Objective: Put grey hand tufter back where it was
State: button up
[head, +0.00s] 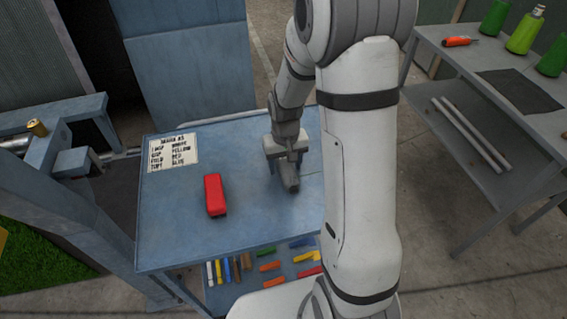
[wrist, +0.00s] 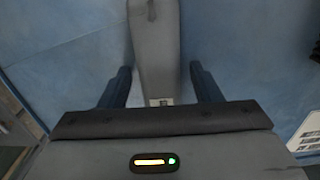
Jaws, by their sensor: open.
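The grey hand tufter (head: 291,184) is at the right part of the blue table (head: 245,235), directly below my gripper (head: 284,158). In the wrist view the tufter (wrist: 155,50) is a long grey body running up the picture between the two dark fingers of my gripper (wrist: 162,85). The fingers are open, with a gap on each side of the tufter. My arm hides part of the table to the right of it in the head view.
A red block-like object (head: 214,195) and a printed card (head: 172,152) are on the table's left. Coloured pieces (head: 270,266) lie on a lower shelf.

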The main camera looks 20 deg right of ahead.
jog(key=shift+r, duration=0.15)
notch_tip(320, 180, up, 12)
jog(key=s+r+t, duration=0.1)
jog(key=s+r, duration=0.2)
jog(key=s, duration=0.5)
jog(key=s+r+t, duration=0.2)
jog(key=s+r, duration=0.2)
jog(key=s, duration=0.5)
jog(key=shift+a, duration=0.1)
